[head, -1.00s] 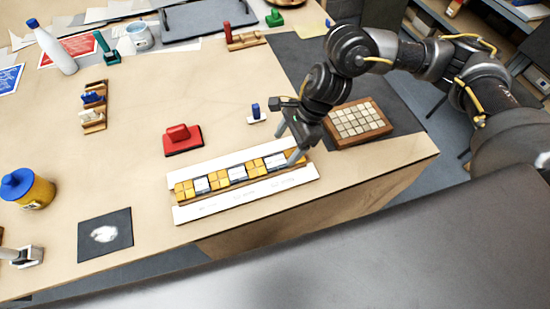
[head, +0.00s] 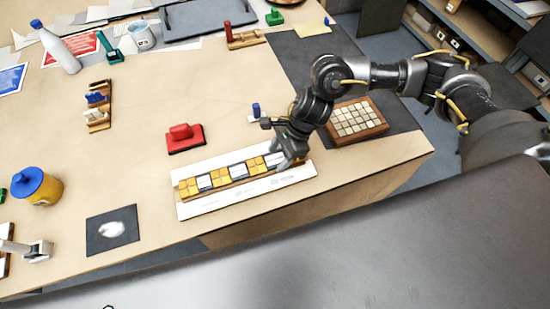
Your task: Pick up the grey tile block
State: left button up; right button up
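A row of yellow and grey-white tile blocks sits in a shallow wooden holder on a white panel (head: 190,209) near the table's front edge. One grey tile block (head: 238,171) shows mid-row and another grey tile block (head: 205,182) lies further left. A pale grey block (head: 273,158) is at the row's right end, partly hidden by my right gripper (head: 286,163). The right gripper points down over that end, its fingertips at block level. The finger gap, and whether they touch the block, are unclear. My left gripper is out of view.
A wooden tray of pale tiles (head: 357,106) is just right of my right gripper. A red stamp-like block (head: 184,138) and a small blue-topped piece (head: 256,110) stand behind the row. A yellow jar (head: 44,191) and a dark square (head: 95,239) are at left.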

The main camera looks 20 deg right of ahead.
aim_at(271, 160)
jog(key=c, duration=0.7)
jog(key=shift+r, duration=0.1)
jog(key=shift+w+r, duration=0.1)
jog(key=shift+r, duration=0.3)
notch_tip(271, 160, up, 2)
jog(key=shift+r+b, duration=0.15)
jog(key=shift+b, duration=0.3)
jog(key=s+r+p, duration=0.3)
jog(key=s, duration=0.1)
jog(key=s+a+r+p, duration=0.1)
jog(key=s+r+p, duration=0.1)
jog(key=s, duration=0.3)
jog(key=s+a+r+p, duration=0.1)
jog(key=s+r+p, duration=0.2)
jog(key=s+r, duration=0.1)
jog(key=shift+s+r+p, duration=0.35)
jog(key=shift+s+r, duration=0.05)
jog(key=shift+s, duration=0.1)
